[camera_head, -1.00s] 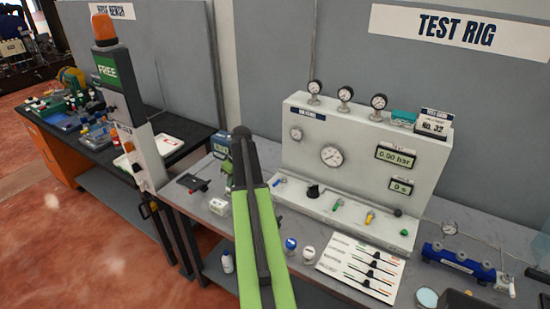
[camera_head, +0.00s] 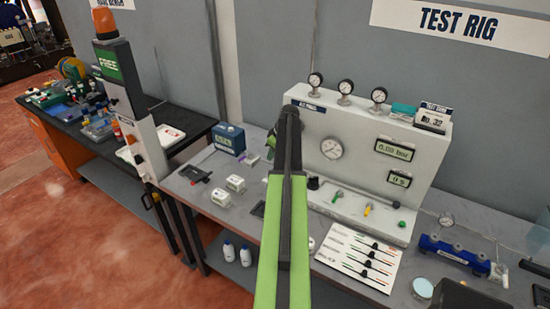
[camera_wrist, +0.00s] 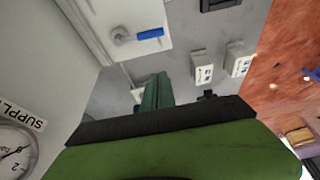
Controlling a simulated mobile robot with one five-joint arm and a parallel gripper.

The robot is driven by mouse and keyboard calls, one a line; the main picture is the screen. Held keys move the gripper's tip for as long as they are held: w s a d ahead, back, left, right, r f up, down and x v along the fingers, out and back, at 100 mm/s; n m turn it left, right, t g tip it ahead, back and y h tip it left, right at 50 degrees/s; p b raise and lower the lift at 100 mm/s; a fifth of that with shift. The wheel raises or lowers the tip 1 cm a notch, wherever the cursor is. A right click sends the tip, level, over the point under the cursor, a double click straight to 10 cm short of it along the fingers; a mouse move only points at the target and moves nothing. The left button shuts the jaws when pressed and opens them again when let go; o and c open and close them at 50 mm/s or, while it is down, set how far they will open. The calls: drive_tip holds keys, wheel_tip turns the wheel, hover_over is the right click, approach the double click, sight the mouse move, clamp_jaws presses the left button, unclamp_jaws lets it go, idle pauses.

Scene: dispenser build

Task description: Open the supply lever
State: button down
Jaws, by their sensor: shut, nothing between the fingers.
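The supply lever (camera_wrist: 148,33) has a blue handle on a metal valve body. It shows near the top of the wrist view, on the pale ledge of the test rig. In the head view my arm hides it. My gripper (camera_wrist: 157,80) is shut and empty, its dark green fingers pointing up the wrist view. Their tips are below the lever in that view and appear apart from it. In the head view my gripper (camera_head: 270,145) is partly hidden behind my arm, at the left end of the rig. A gauge (camera_wrist: 15,150) marked "SUPPLY" is at lower left of the wrist view.
The test rig panel (camera_head: 350,130) carries gauges and displays. A green-handled valve (camera_head: 337,195) and yellow-handled valve (camera_head: 367,209) stand on its ledge. A blue box (camera_head: 229,139) and white boxes (camera_head: 235,183) sit left. A printed card (camera_head: 358,258) and blue manifold (camera_head: 455,258) lie right.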

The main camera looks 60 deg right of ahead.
drive_tip(key=b+x, duration=0.6)
drive_tip(key=x, duration=0.2)
drive_tip(key=shift+f+b, duration=0.3)
drive_tip(key=shift+b, duration=0.05)
drive_tip(key=s, duration=0.3)
drive_tip(key=shift+s+r+p, duration=0.2)
drive_tip(key=shift+r+p, duration=0.1)
drive_tip(key=shift+s, duration=0.45)
drive_tip(key=shift+w, duration=0.1)
